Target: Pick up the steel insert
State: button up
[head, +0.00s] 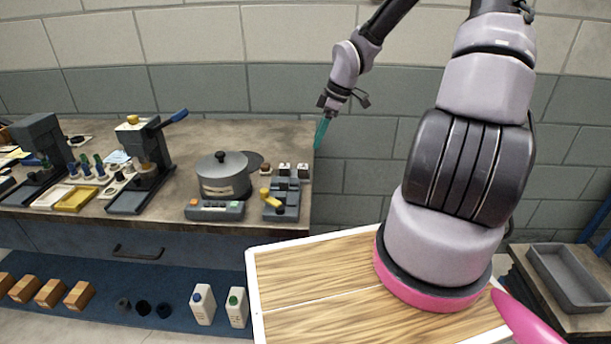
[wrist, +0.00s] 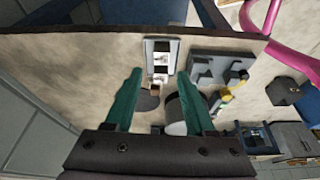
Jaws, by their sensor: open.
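Small blocks with pale, shiny tops stand near the right end of the bench. One block (head: 284,169) and another (head: 303,170) show in the head view. In the wrist view, small pale pieces (wrist: 161,58) lie on a narrow light plate between and beyond the fingers. I cannot tell for certain which piece is the steel insert. My gripper (head: 322,133) has teal fingers and hangs at the bench's right edge, above and apart from these pieces. In the wrist view my gripper (wrist: 159,76) is open, with nothing between its fingertips.
A lidded grey pot (head: 223,176) and a grey scale (head: 214,210) stand left of the blocks. A grey fixture with a yellow handle (head: 279,205) stands in front of them. Presses (head: 142,155) stand farther left. An empty grey tray (head: 568,278) is at far right.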

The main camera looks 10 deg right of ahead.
aim_at(303, 166)
jog(key=shift+n, duration=0.4)
jog(key=x, duration=1.1)
jog(key=shift+a+f, duration=0.15)
jog(key=shift+a, duration=0.35)
jog(key=shift+y, duration=0.3)
grip_shut()
